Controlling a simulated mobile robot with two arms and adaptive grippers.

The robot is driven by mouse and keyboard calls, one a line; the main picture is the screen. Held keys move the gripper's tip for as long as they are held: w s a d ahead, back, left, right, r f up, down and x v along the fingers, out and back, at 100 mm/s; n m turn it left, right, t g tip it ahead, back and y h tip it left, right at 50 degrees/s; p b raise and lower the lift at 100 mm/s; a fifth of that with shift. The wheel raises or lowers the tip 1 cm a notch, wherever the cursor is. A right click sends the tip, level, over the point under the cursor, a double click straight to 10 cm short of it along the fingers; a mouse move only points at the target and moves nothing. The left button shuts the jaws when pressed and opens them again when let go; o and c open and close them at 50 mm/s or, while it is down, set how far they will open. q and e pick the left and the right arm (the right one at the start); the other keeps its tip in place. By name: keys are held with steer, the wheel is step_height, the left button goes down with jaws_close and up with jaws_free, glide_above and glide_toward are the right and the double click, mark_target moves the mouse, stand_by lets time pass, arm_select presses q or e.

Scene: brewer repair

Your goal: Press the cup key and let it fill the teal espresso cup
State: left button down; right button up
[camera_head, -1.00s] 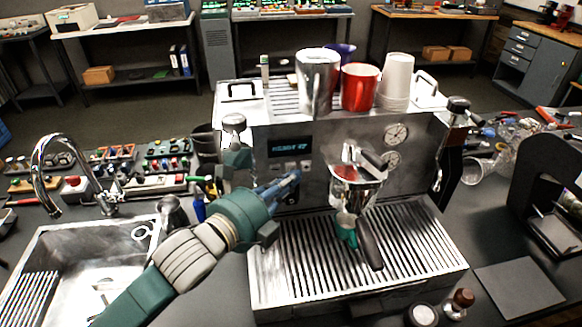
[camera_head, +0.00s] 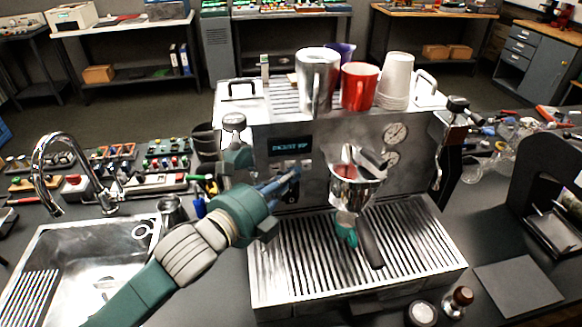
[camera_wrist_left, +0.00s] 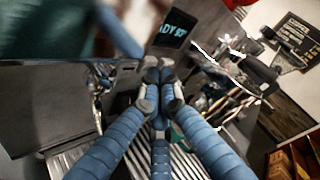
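The espresso machine (camera_head: 345,135) stands in the middle of the head view, with a lit display (camera_head: 290,145) and small keys (camera_head: 305,163) on its front. The display also shows in the left wrist view (camera_wrist_left: 175,29). My left gripper (camera_head: 296,172) is at the front panel, just below the display. Its blue fingers come together in the left wrist view (camera_wrist_left: 158,82), with nothing seen between them. Whether they touch a key is hidden. The teal cup (camera_head: 345,232) stands on the slatted drip tray (camera_head: 420,255), partly behind the portafilter (camera_head: 353,190). Its inside is hidden. My right gripper is not in view.
A steel cup (camera_head: 317,80), a red mug (camera_head: 359,87) and stacked white cups (camera_head: 396,82) stand on the machine. A sink (camera_head: 60,250) with a tap is at the left. A tamper (camera_head: 458,300) stands at the front right.

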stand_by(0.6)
arm_select(q)
steer(key=shift+s+d+p, duration=0.1)
steer(key=shift+s+p, duration=0.2)
steer(key=shift+s, duration=0.45)
steer(key=shift+s+d+p, duration=0.25)
steer(key=shift+s, duration=1)
steer(key=shift+s+d+p, duration=0.2)
steer(key=shift+s+d, duration=0.05)
steer(key=shift+s, duration=0.95)
